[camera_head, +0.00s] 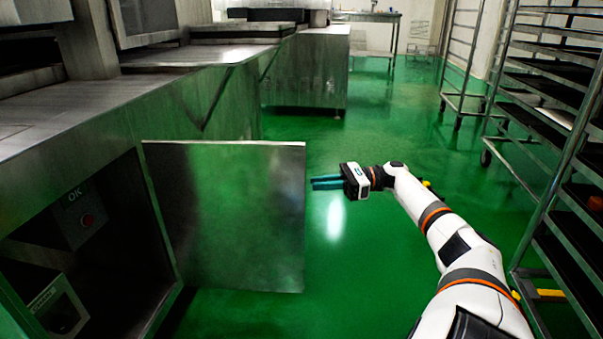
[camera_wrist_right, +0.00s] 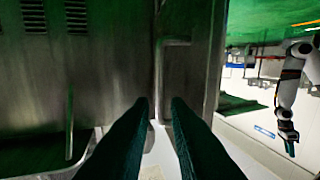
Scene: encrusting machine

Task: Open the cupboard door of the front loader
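The cupboard door (camera_head: 232,220) of the front loader (camera_head: 105,125) is a flat steel panel. It stands swung out from the machine, and the dark cupboard interior (camera_head: 110,255) shows beside it. My right gripper (camera_head: 316,183) is just right of the door's free edge, with teal fingers pointing left at it and apparently clear of it. In the right wrist view its fingertips (camera_wrist_right: 160,103) are apart, with nothing visibly gripped. A bent metal bar (camera_wrist_right: 174,42), which looks like a handle, is in line with the gap. My left gripper (camera_wrist_right: 291,148) shows small there; its opening is unclear.
A wheeled tray rack (camera_head: 545,90) stands at the right, close to my right arm. The green floor (camera_head: 385,125) between rack and machine is clear. Another steel machine (camera_head: 305,80) stands behind.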

